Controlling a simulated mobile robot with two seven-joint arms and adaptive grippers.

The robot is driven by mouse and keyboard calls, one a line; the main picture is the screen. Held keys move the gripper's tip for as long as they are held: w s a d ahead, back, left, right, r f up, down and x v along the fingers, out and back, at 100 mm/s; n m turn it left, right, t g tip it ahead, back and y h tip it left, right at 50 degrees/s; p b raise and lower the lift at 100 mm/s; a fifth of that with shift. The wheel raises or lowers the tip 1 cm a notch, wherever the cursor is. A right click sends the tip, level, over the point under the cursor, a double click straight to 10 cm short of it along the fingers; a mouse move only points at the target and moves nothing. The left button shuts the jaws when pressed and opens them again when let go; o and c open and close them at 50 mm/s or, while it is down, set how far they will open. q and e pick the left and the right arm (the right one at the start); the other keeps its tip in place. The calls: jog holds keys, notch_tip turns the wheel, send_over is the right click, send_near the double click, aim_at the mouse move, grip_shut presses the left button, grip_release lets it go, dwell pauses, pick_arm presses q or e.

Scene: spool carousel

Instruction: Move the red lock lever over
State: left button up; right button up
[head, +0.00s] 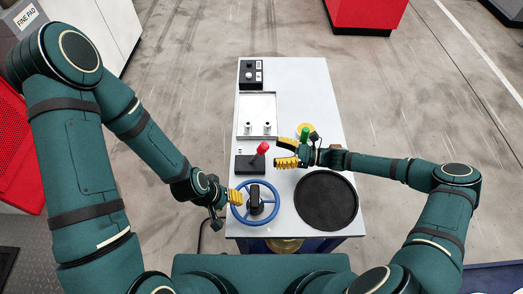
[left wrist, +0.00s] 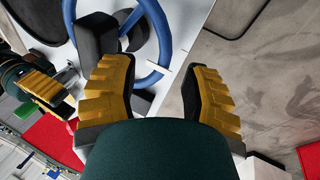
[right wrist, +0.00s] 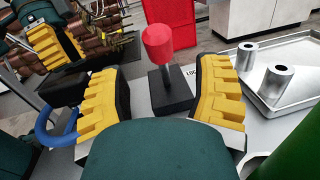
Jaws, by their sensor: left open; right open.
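The red lock lever (head: 262,148) stands on a dark base (head: 249,164) on the bench, its knob tilted to the right in the head view. In the right wrist view the red knob (right wrist: 158,42) shows on its stem between my fingers, beyond the fingertips. My right gripper (head: 285,150) is open just right of the lever, and I see no contact. My left gripper (head: 236,196) is open at the left rim of the blue handwheel (head: 239,209). In the left wrist view the blue rim (left wrist: 158,35) passes beyond the open fingers.
A round black disc (head: 326,200) lies at the bench's right front. A metal tray (head: 257,103) with two pegs lies behind the lever. A green-handled part (head: 305,134) and a yellow round part (head: 313,131) sit near my right wrist. The back right of the bench (head: 303,85) is clear.

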aim_at(261, 150)
jog(key=shift+w+a+b, duration=0.15)
jog(key=shift+w+a, duration=0.1)
jog(key=shift+a, duration=1.2)
jog(key=shift+w+a+b, duration=0.15)
jog(key=shift+w+a, duration=0.05)
jog(key=shift+a, duration=1.25)
grip_shut()
